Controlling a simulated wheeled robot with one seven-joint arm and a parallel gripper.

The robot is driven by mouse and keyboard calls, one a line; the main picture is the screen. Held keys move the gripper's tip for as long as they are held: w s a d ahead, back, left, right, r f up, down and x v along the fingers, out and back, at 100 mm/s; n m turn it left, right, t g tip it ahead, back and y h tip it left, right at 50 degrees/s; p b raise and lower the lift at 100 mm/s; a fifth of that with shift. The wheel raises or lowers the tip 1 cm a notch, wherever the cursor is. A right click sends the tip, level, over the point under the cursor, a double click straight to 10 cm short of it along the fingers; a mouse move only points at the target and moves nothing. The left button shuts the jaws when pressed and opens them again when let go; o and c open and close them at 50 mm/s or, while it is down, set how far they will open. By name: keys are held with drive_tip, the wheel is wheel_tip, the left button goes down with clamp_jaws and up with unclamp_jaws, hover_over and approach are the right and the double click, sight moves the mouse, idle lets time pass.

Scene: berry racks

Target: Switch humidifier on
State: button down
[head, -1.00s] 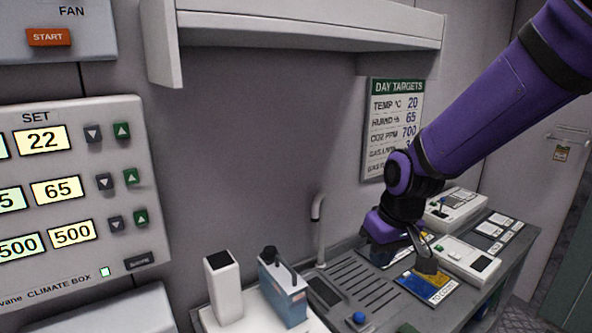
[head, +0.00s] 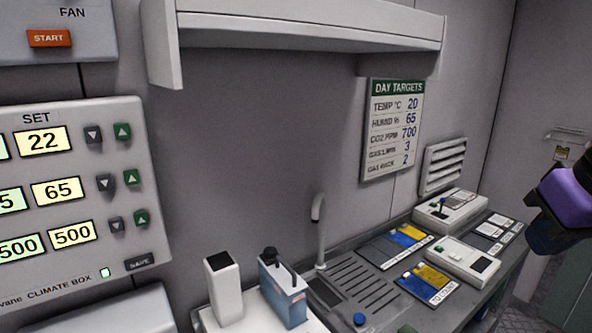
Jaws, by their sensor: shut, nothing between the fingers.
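No thing in the head view is labelled humidifier, so I cannot tell which one it is. The climate box (head: 75,272) on the left wall has a SET column reading 22, 65 and 500, with grey down and green up buttons and a SAVE button (head: 140,262). A white upright block (head: 225,290) and a blue-grey box with a dark handle (head: 284,294) stand at the lower middle. My gripper (head: 552,236) is at the right edge, partly cut off, shut and empty, away from the bench and wall panels.
A fan panel with an orange START button (head: 49,38) is at upper left. A shelf (head: 310,27) juts from the wall. The DAY TARGETS sign (head: 393,130) gives humidity 65. The bench (head: 425,314) carries white devices (head: 466,259), cards and a tap (head: 318,230).

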drive_tip(key=shift+s+d+r, duration=0.1)
drive_tip(key=shift+s+d, duration=0.1)
drive_tip(key=shift+s, duration=0.3)
drive_tip(key=w+a+f+n+g, duration=0.1)
drive_tip(key=w+a+f+n, duration=0.1)
drive_tip(key=w+a+f, duration=0.4)
drive_tip(key=w+a+f+n+g, duration=0.15)
drive_tip(key=w+a+f, duration=0.25)
drive_tip(key=w, duration=0.5)
drive_tip(key=w+a+f+n+g, duration=0.2)
drive_tip(key=w+a+f+n, duration=0.1)
drive_tip(key=a+f, duration=1)
wheel_tip(320, 180, down, 4)
drive_tip(key=shift+w+f+g, duration=0.2)
drive_tip(key=shift+f+g, duration=0.05)
drive_tip(key=shift+g, duration=0.1)
